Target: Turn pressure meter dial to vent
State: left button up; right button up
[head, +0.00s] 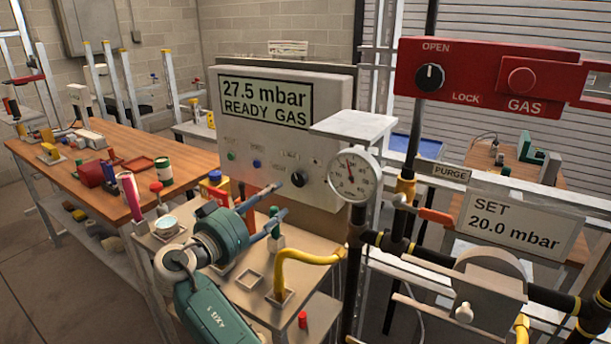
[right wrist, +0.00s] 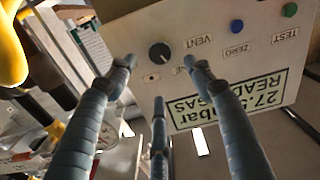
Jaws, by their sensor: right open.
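The pressure meter (head: 333,95) is a pale box whose screen reads 27.5 mbar READY GAS. Its black round dial (head: 298,179) is at the lower right of the front panel. In the right wrist view the picture is upside down, and the dial (right wrist: 160,53) shows with the VENT label (right wrist: 201,41) beside it. I cannot tell the pointer's exact setting. My right gripper (head: 284,198) is open and empty, its fingers reaching toward the panel just left of and below the dial. In the wrist view its fingertips (right wrist: 158,66) spread below the dial, apparently apart from it. My left gripper is not in view.
A round gauge (head: 354,175) and pipework stand close right of the dial. A yellow hose (head: 305,256) rises below. The cart top (head: 325,275) holds small items. A red gas panel (head: 490,80) hangs at right; a wooden bench (head: 100,200) is at left.

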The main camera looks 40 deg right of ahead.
aim_at(297, 179)
jog(key=p+x, duration=0.3)
jog(key=x, duration=0.7)
jog(key=shift+d+r, duration=0.15)
jog(key=shift+r, duration=0.05)
jog(key=shift+w+d, duration=0.1)
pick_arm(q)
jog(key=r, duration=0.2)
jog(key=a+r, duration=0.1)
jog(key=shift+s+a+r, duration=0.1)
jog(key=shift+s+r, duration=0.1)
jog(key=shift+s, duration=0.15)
pick_arm(e)
jog(key=shift+f, duration=0.1)
jog(key=shift+c, duration=0.3)
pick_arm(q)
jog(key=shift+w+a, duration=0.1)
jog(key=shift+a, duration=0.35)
pick_arm(e)
jog(key=c, duration=1.1)
